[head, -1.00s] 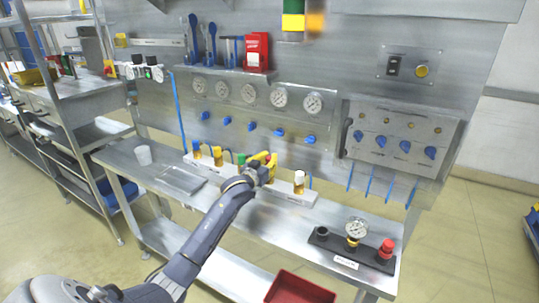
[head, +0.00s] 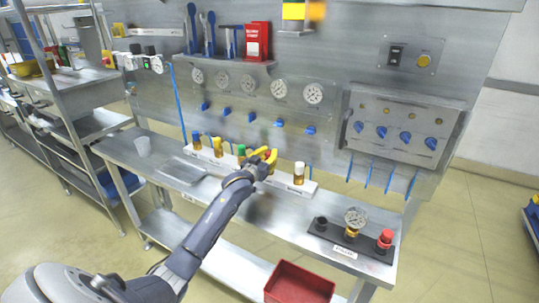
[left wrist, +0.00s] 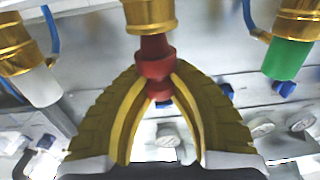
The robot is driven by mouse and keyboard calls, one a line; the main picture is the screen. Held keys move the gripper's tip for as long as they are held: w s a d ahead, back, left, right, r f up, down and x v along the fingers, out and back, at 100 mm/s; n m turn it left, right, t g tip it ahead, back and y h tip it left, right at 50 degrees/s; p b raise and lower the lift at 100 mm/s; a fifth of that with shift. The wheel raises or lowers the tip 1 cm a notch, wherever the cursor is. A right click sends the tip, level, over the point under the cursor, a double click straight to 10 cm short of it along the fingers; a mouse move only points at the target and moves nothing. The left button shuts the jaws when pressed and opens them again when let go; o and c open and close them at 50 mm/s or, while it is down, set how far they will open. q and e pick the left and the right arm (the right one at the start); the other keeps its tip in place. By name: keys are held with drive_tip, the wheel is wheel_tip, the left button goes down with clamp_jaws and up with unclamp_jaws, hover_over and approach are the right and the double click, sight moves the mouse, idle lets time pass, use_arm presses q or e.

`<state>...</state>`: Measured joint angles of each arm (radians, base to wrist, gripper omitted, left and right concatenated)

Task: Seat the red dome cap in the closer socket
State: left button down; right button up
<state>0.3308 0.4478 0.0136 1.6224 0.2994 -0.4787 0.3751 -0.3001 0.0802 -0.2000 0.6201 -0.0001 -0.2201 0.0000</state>
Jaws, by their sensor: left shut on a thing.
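My left gripper (head: 268,156) has yellow curved fingers and is shut on a red cap at the rack along the back of the bench. In the left wrist view, the fingers (left wrist: 160,85) close around the red cap (left wrist: 153,50), which lines up with a gold-amber body (left wrist: 150,14) and appears to touch it. In the head view the gripper mostly hides that cap. A black base (head: 335,240) at the bench's right end carries a dark socket (head: 320,223), a brass-based gauge (head: 355,217) and a red knob-like piece (head: 385,239). Its label is not readable. My right gripper does not show.
The white rack (head: 283,183) also holds amber bottles with green (head: 241,149) and white (head: 299,166) caps beside my gripper. A red bin (head: 299,283) sits low in front. Bench between rack and black base is clear.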

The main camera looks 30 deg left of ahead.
use_arm(q)
drive_tip(key=shift+f, duration=0.85)
idle(0.6)
drive_tip(key=shift+s+d+f, duration=0.1)
drive_tip(key=shift+f, duration=0.6)
drive_tip(key=c, duration=1.3)
unclamp_jaws()
drive_tip(key=shift+c, duration=0.2)
drive_tip(key=shift+s+d+f, duration=0.15)
drive_tip(key=shift+s+f, duration=0.05)
drive_tip(key=shift+s, duration=0.2)
drive_tip(key=s+r, duration=0.1)
drive_tip(key=s, duration=1)
drive_tip(key=shift+d+r, duration=0.2)
drive_tip(key=shift+d, duration=0.15)
drive_tip(key=shift+r, duration=0.3)
